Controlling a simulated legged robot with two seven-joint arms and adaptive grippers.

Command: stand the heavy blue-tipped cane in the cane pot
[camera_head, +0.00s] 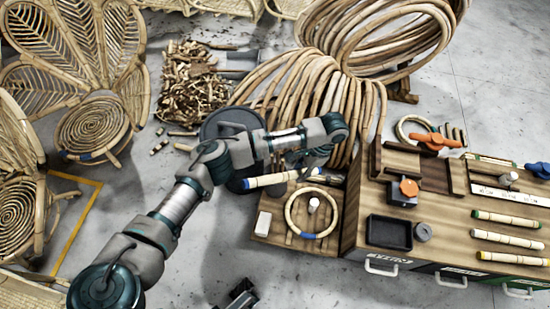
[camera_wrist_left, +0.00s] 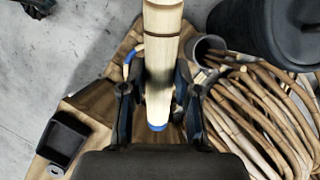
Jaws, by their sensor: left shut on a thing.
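My left gripper (camera_head: 312,165) is shut on the blue-tipped cane (camera_head: 272,180), which lies near-horizontal in the head view, with blue at its left end. In the left wrist view the pale cane (camera_wrist_left: 160,60) runs between the fingers of the left gripper (camera_wrist_left: 158,95), with a blue end (camera_wrist_left: 157,127) low between them. A small round grey pot (camera_wrist_left: 208,46), which looks like the cane pot, stands just right of the cane there.
A large dark bucket (camera_head: 222,121) stands behind my forearm, near rattan coils (camera_head: 345,100). The workbench (camera_head: 440,225) holds a black tray (camera_head: 388,233) and several colour-tipped canes (camera_head: 507,220). A rattan ring (camera_head: 313,232) lies on the low board. Rattan chairs (camera_head: 92,125) stand left.

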